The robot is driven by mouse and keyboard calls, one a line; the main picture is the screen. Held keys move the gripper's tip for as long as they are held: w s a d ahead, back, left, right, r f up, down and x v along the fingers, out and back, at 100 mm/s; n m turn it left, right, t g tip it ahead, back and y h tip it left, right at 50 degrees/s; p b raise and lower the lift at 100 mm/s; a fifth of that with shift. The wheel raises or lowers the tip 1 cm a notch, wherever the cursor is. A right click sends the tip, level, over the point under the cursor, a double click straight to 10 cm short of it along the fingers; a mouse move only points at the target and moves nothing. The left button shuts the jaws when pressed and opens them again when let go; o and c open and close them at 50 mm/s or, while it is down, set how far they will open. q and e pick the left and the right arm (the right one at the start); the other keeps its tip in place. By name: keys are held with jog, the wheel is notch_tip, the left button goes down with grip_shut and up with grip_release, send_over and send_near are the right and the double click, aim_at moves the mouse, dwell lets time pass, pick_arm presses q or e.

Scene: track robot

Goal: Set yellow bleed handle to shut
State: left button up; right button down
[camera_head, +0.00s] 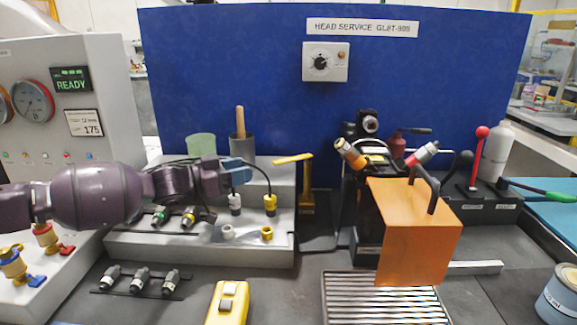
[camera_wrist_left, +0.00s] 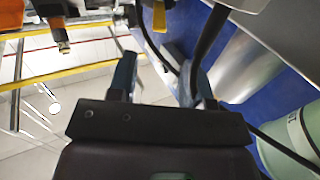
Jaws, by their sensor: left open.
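The yellow bleed handle (camera_head: 293,159) is a flat lever on top of a yellow post (camera_head: 307,192), at the right end of the grey bench block in the head view. It lies nearly level and points left. My left gripper (camera_head: 245,172) is open, to the left of the handle and apart from it, with blue fingers. In the left wrist view, the open fingers (camera_wrist_left: 152,55) hold nothing. A yellow strip (camera_wrist_left: 150,35), perhaps the handle, shows beyond them. My right gripper is not in view.
Cables with yellow and white connectors (camera_head: 270,205) hang by my left gripper. A wooden-handled tool stands in a dark cup (camera_head: 243,146) behind it. An orange cover (camera_head: 415,235) stands right of the post. A blue panel (camera_head: 240,60) closes the back.

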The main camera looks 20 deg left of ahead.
aim_at(273, 163)
pick_arm(q)
jog(key=b+x, duration=0.1)
jog(key=x, duration=0.8)
jog(key=shift+f+b, duration=0.1)
jog(key=shift+b, duration=0.2)
jog(key=shift+x, duration=0.75)
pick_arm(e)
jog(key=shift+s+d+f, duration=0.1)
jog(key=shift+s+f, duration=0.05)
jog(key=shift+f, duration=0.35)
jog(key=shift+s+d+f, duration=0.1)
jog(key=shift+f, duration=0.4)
pick_arm(q)
jog(key=shift+c, duration=0.7)
grip_shut()
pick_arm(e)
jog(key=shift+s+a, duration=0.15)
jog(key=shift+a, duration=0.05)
